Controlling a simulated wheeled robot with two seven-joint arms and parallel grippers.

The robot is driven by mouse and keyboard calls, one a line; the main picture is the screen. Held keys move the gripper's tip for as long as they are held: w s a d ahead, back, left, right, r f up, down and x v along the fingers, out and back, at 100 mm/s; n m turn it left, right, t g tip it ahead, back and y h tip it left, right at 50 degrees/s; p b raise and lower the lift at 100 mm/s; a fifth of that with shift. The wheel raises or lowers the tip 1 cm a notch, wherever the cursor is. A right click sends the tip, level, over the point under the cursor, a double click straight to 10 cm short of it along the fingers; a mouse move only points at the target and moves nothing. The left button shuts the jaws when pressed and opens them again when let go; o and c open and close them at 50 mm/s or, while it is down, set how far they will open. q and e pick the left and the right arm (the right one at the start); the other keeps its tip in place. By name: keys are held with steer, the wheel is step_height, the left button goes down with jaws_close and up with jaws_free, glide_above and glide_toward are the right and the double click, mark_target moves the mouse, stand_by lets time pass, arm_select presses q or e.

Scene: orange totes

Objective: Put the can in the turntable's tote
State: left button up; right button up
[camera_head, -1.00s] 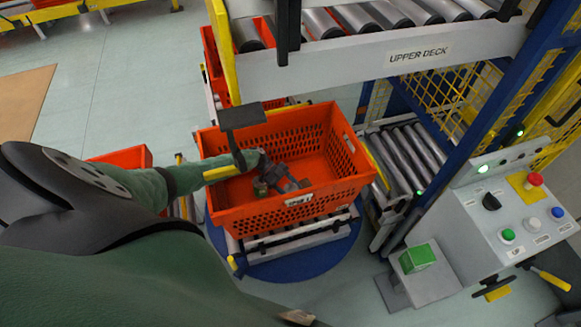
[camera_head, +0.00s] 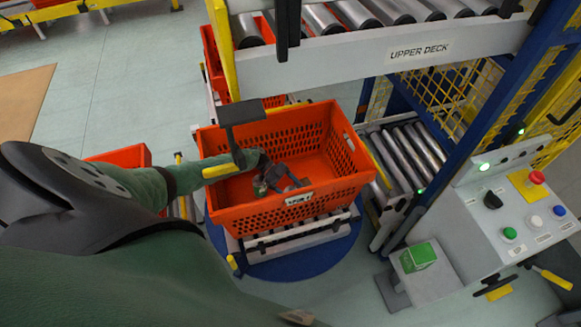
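The turntable's orange tote (camera_head: 235,215) sits on rollers above the blue turntable disc (camera_head: 290,272). My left arm comes in from the left, over the tote's left rim. My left gripper (camera_head: 275,184) is inside the tote, low over its floor. A small greenish thing, perhaps the can (camera_head: 260,187), shows at the gripper's fingers. It is too small and too covered to tell whether the fingers are closed on it. My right gripper is not in view.
A dark plate on a post with a yellow bar (camera_head: 242,112) stands at the tote's left rim. The upper deck (camera_head: 400,52) of rollers is behind. A control panel (camera_head: 515,215) with buttons stands at the right. Another orange tote (camera_head: 125,158) is at the left.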

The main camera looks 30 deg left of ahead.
arm_select(q)
steer(key=shift+o, duration=0.6)
steer(key=shift+r+p, duration=0.5)
steer(key=shift+p, duration=0.05)
steer(key=shift+r, duration=0.2)
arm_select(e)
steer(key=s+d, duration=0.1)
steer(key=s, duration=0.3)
arm_select(q)
steer(key=b+v, duration=0.1)
steer(key=v, duration=0.6)
steer(key=shift+a, duration=0.2)
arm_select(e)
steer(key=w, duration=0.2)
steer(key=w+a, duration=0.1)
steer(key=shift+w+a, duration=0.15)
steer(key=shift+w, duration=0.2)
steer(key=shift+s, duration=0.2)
